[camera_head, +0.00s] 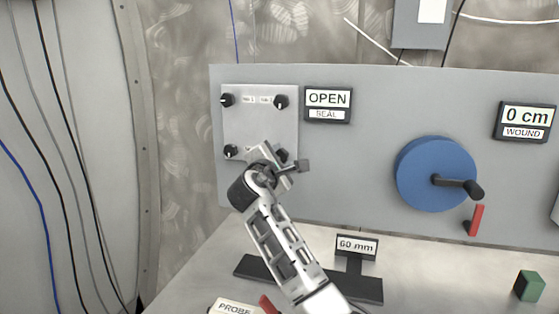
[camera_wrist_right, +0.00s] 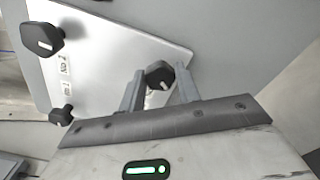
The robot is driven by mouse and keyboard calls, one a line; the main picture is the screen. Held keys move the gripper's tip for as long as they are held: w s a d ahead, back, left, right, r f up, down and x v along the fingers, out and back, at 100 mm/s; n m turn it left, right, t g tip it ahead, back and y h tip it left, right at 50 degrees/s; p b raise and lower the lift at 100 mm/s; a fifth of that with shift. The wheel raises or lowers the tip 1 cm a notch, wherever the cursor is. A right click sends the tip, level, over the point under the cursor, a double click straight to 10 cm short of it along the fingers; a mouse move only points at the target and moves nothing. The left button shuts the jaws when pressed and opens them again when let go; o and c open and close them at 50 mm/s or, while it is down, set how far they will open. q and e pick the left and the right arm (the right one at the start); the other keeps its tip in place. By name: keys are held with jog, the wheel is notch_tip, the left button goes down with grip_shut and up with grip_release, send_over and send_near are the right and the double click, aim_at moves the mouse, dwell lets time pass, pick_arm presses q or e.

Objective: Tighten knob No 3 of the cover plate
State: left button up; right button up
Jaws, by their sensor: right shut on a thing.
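The pale cover plate (camera_head: 255,122) is on the grey panel at the left in the head view. It has black knobs with white marks at its corners: upper left (camera_head: 228,100), upper right (camera_head: 281,101) and lower left (camera_head: 230,151). My right gripper (camera_head: 283,160) is at the lower right corner and largely hides the knob there. In the right wrist view, the gripper (camera_wrist_right: 158,85) is shut on this black knob (camera_wrist_right: 158,73), with one finger on each side. The small number labels are too blurred to read surely. My left gripper is not in view.
An OPEN SEAL sign (camera_head: 328,104) is right of the plate. A 60 mm stand (camera_head: 357,247) and a green block (camera_head: 529,286) are on the bench below.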

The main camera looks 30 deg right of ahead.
jog(key=shift+f+m+b, duration=0.2)
jog(key=shift+m+b, duration=0.1)
jog(key=shift+m, duration=0.6)
jog(key=m+b, duration=0.1)
jog(key=m, duration=0.2)
jog(key=shift+m+b, duration=0.3)
jog(key=shift+b, duration=0.05)
jog(key=shift+m+b, duration=0.55)
jog(key=shift+m, duration=0.55)
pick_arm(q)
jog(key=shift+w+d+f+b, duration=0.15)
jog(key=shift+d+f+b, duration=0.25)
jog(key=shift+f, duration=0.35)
pick_arm(e)
jog(key=shift+m, duration=0.8)
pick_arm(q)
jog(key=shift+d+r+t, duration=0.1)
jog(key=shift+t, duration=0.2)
pick_arm(e)
jog(key=o, duration=1)
jog(key=shift+r, duration=0.1)
